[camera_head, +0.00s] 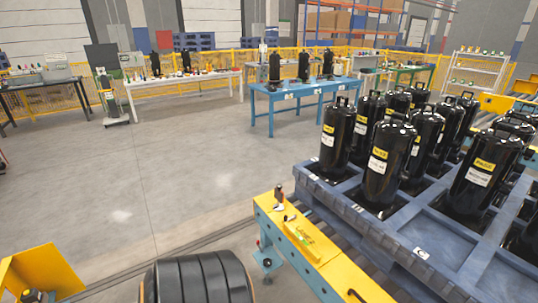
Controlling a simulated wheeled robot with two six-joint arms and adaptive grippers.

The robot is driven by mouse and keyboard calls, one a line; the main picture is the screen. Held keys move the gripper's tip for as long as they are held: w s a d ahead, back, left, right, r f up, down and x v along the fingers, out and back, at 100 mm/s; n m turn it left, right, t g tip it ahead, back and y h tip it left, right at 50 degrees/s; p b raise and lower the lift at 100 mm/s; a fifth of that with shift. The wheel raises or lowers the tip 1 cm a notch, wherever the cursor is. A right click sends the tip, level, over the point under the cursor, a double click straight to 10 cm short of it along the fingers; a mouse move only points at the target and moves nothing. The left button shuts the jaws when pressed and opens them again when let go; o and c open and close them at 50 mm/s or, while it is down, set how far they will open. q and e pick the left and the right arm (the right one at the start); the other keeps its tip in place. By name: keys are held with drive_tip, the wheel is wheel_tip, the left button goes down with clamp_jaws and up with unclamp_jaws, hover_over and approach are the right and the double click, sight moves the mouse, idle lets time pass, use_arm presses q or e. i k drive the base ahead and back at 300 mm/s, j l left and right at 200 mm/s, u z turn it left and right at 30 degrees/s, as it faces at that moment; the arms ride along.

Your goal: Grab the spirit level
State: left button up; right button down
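A small yellow-green bar with a reddish spot, which looks like the spirit level (302,237), lies on the yellow top of the conveyor's side beam (330,262) at the lower middle. It is small and close in colour to the beam, so its ends are hard to make out. Neither of my grippers shows in the head view, and nothing is seen touching the bar.
A small dark-and-red tool (279,194) stands at the beam's far end. A blue pallet (432,228) with several black compressors (388,165) is right of the beam. Open grey floor (130,190) lies left. A blue table (300,95) stands farther back.

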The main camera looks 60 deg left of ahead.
sight(313, 253)
drive_tip(key=u, duration=1.7)
drive_tip(key=i+j, duration=0.1)
